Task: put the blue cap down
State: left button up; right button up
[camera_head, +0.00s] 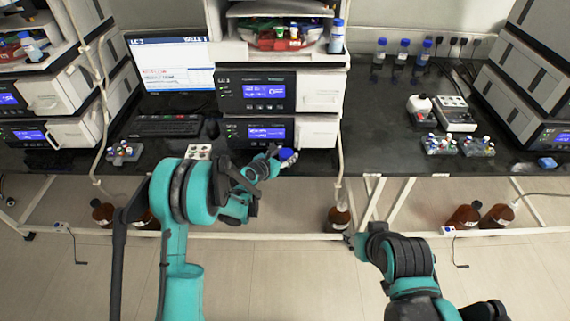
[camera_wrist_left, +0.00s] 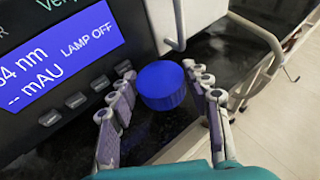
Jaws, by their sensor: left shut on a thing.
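The blue cap (camera_head: 286,154) is at the front edge of the bench, below the middle instrument stack. In the left wrist view the blue cap (camera_wrist_left: 162,86) sits between the two fingers of my left gripper (camera_wrist_left: 164,92). My left gripper (camera_head: 278,153) is shut on it, beside the instrument's display panel. What is directly under the cap is hidden. My right gripper (camera_head: 352,238) is low in front of the bench, near a brown bottle (camera_head: 339,217). It is too small to tell whether its fingers are open.
The middle instrument stack (camera_head: 318,92) stands close behind the cap. A keyboard (camera_head: 168,126) and a vial rack (camera_head: 124,151) are to the left. Bare black bench (camera_head: 375,150) lies right of the stack.

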pick_arm(q)
notch_tip(320, 180, down, 4)
jog(key=shift+r+b, duration=0.1)
jog(key=shift+b, duration=0.85)
jog(key=o, duration=0.8)
